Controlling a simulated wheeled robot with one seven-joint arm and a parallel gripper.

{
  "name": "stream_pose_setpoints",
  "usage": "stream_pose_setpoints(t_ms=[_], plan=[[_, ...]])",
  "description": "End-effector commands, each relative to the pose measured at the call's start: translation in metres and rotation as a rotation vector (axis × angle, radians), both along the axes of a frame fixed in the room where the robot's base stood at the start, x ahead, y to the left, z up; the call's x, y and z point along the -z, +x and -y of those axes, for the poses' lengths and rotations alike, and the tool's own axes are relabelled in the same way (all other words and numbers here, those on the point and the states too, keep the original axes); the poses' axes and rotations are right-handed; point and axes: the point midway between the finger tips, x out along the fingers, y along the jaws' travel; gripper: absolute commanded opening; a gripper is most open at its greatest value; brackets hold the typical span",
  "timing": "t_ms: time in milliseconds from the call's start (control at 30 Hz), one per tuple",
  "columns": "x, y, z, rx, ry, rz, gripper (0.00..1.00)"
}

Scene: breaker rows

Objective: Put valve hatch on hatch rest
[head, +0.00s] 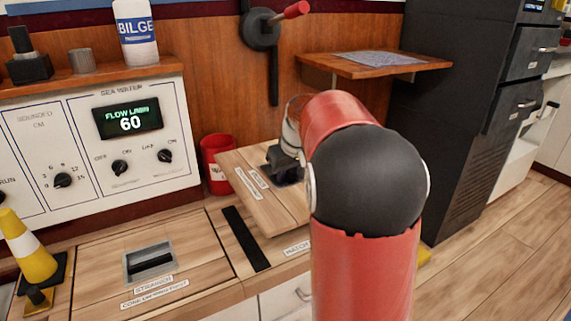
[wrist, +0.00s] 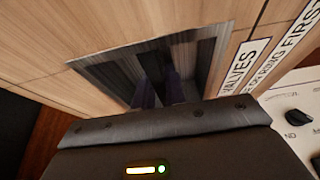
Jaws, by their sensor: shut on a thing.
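The valve hatch (head: 240,196) is a light wood panel with two white labels, tilted above the counter in the head view. It fills much of the wrist view (wrist: 55,50), where one label reads "VALVES". My gripper (head: 284,168) is shut on the hatch's recessed metal handle; the wrist view shows the fingers (wrist: 165,85) in the recess. A white label starting "HATCH" (head: 297,249) is on the counter front below the panel, partly hidden by my arm. The hatch rest itself is mostly hidden; a black strip (head: 246,238) lies left of that label.
A closed strainer hatch (head: 150,262) with a recessed handle is at left. A red bucket (head: 217,160) stands behind the held panel. A yellow and white cone (head: 27,247) is at far left. A wooden shelf (head: 374,66) and a dark cabinet (head: 455,120) are at right.

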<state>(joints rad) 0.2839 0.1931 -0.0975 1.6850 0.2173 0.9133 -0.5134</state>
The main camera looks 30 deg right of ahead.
Motion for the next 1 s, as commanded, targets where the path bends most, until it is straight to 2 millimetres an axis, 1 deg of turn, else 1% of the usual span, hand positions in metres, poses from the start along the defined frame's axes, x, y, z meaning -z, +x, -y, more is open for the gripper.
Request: stream_pose_setpoints(t_ms=[33, 100, 200, 300, 567, 867, 1000], plan=[[0.012, 0.0, 0.0, 0.001, 0.0, 0.003, 0.0], [0.027, 0.0, 0.0, 0.002, 0.0, 0.003, 0.0], [0.046, 0.0, 0.0, 0.001, 0.0, 0.003, 0.0], [0.059, 0.0, 0.0, 0.001, 0.0, 0.004, 0.0], [0.071, 0.001, 0.0, 0.001, -0.002, 0.006, 0.0], [0.108, 0.001, 0.0, 0.001, 0.0, 0.004, 0.0], [0.11, 0.001, 0.0, 0.001, -0.002, 0.007, 0.0]])
